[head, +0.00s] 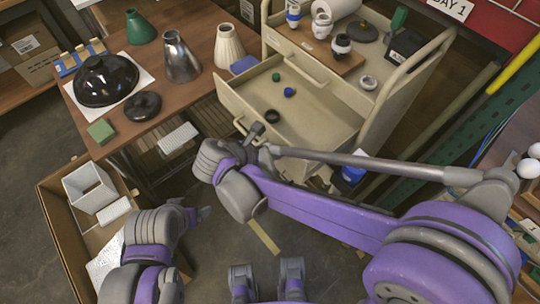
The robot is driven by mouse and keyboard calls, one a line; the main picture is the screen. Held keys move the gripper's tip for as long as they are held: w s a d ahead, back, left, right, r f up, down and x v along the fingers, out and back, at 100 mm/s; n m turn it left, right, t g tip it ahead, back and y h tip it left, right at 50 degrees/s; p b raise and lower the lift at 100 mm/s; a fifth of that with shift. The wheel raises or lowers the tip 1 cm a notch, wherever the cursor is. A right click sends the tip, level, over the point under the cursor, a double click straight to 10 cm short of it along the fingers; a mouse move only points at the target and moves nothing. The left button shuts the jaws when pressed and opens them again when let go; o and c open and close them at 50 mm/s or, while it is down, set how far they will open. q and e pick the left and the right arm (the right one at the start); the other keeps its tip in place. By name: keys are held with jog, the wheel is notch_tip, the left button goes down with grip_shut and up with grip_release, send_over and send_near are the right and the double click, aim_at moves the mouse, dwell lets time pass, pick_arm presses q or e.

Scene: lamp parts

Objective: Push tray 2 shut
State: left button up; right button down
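A beige tray (318,118) is pulled out of the beige trolley (390,110) like a drawer, its front facing lower left. No number on it is readable, so I cannot confirm that it is tray 2. A blue ball, a green ball and a black ring lie inside. My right gripper (262,135) is at the tray's front by the handle (239,124). It overlaps the front's edge, and I cannot tell whether it touches. Its fingers are too small to judge. My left gripper (203,213) is low, away from the tray, its opening unclear.
A brown table (190,102) on the left holds lampshades and a black dome. A cardboard box (60,235) with white parts stands at lower left. Lamp parts stand on a brown board (318,48) atop the trolley. A green rack (470,135) is at right.

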send_over(323, 127)
jog(key=shift+w+d+b, duration=0.1)
jog(key=shift+d+b, duration=0.1)
jog(key=shift+b, duration=0.2)
pick_arm(q)
jog(key=shift+s+f, duration=0.1)
jog(key=shift+f, duration=0.35)
pick_arm(e)
jog(key=shift+w+d, duration=0.1)
jog(key=shift+r, duration=0.1)
pick_arm(q)
jog(key=shift+a, duration=0.1)
pick_arm(e)
jog(key=shift+a, duration=0.3)
jog(key=s+a, duration=0.1)
jog(key=a, duration=0.1)
jog(key=s+a+r, duration=0.1)
jog(key=s+a, duration=0.1)
jog(key=shift+s, duration=0.15)
pick_arm(q)
jog(key=shift+s+a+r+p, duration=0.3)
jog(key=shift+s+a, duration=0.5)
jog(key=shift+s, duration=0.15)
pick_arm(e)
jog(key=v, duration=0.8)
